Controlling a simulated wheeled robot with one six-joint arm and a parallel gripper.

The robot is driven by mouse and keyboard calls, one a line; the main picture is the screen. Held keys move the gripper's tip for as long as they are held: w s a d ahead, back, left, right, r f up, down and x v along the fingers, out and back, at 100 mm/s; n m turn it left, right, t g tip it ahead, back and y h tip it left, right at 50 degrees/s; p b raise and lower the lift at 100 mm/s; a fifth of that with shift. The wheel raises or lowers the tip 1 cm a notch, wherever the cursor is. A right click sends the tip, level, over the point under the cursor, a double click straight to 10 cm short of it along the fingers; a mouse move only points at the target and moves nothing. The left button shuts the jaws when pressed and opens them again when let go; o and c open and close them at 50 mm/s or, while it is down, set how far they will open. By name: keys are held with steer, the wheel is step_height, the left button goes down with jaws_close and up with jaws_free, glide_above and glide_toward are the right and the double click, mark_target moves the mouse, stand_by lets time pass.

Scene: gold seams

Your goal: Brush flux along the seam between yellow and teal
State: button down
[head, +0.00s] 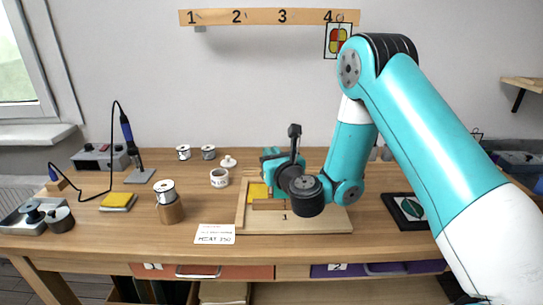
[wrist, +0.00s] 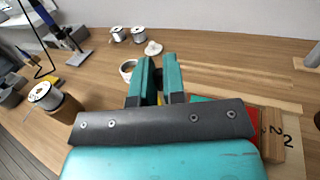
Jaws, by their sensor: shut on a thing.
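My gripper (head: 272,166) is over the wooden work board (head: 330,222), fingers pointing away from the arm. In the wrist view its two teal fingers (wrist: 158,72) are close together on a thin thing, taken as the brush; its shape and tip are mostly hidden. A yellow piece (head: 257,191) lies in the board's left part, below the gripper. A red piece (wrist: 240,108) shows past the gripper in the wrist view. A white labelled pot (head: 219,178) stands open left of the board.
A white lid (head: 228,161) lies behind the pot. A solder spool on a wooden stand (head: 170,205), a yellow sponge (head: 118,201) and a soldering iron on its stand (head: 133,150) are to the left. A card (head: 215,234) lies at the front. A pattern picture (head: 338,41) hangs on the wall.

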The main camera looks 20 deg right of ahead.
steer(key=shift+r+p, duration=2)
steer(key=shift+r, duration=0.35)
